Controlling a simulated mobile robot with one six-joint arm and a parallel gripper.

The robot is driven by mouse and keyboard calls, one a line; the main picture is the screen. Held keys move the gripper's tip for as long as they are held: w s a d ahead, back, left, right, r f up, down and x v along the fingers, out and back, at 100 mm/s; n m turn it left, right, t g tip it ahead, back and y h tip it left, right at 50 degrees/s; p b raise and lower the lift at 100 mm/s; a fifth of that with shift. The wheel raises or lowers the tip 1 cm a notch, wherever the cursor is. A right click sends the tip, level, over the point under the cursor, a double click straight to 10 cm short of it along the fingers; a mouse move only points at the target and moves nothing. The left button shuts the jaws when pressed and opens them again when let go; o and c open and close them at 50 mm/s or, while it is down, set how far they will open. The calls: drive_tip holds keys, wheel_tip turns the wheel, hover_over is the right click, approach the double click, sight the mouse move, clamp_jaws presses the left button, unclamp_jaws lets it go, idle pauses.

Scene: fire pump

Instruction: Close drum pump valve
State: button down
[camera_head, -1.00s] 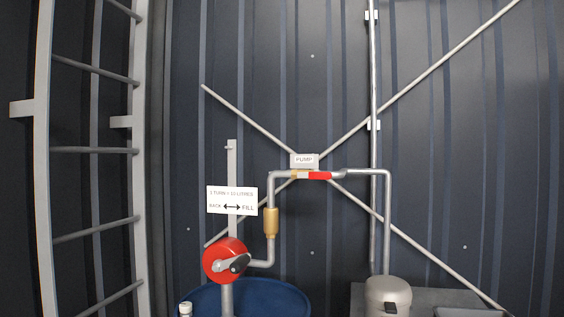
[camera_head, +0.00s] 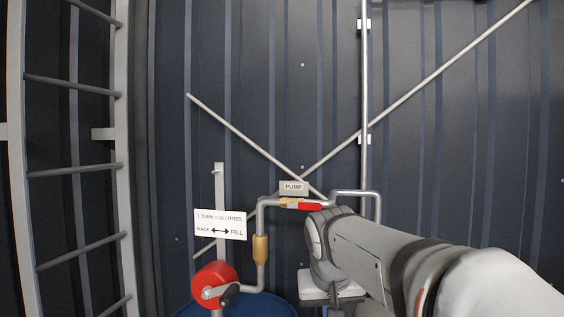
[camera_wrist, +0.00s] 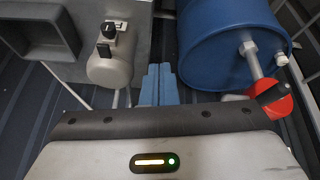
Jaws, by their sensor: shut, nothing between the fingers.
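The drum pump valve has a red lever (camera_head: 312,206) lying along the horizontal grey pipe, beside a brass body (camera_head: 289,202), under a sign reading PUMP (camera_head: 294,187). The valve is not visible in the wrist view. In the wrist view my gripper (camera_wrist: 158,72) is shut and empty, its blue-grey fingers together. It points between a grey rounded tank (camera_wrist: 110,67) and the blue drum (camera_wrist: 215,50). In the head view my arm covers the right foreground, its wrist joint close below the pipe in the picture; the fingers are not clear there.
A red hand pump (camera_head: 214,282) with a crank is at the drum (camera_head: 262,304); it also shows in the wrist view (camera_wrist: 268,106). A sign (camera_head: 220,225) hangs above it. A ladder (camera_head: 118,135) stands left. A vertical pipe (camera_head: 365,90) and diagonal braces cross the wall.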

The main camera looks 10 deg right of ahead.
drive_tip(key=w+a+r+m+t+p, duration=0.1)
drive_tip(key=w+r+p, duration=0.3)
drive_tip(key=r, duration=1.1)
drive_tip(key=w+a+r+m+t+h+p, duration=0.1)
drive_tip(key=w+r+p, duration=0.4)
drive_tip(key=r, duration=1)
drive_tip(key=w+t, duration=0.1)
drive_tip(key=w, duration=0.1)
drive_tip(key=shift+w+r+t, duration=0.3)
drive_tip(key=shift+w, duration=0.1)
drive_tip(key=shift+a, duration=0.1)
drive_tip(key=p, duration=0.2)
hover_over(304, 206)
drive_tip(key=s+d, duration=0.1)
drive_tip(key=s, duration=0.1)
wheel_tip(304, 206, down, 7)
drive_tip(key=f, duration=0.4)
drive_tip(key=shift+d, duration=0.2)
drive_tip(key=shift+a+f, duration=0.15)
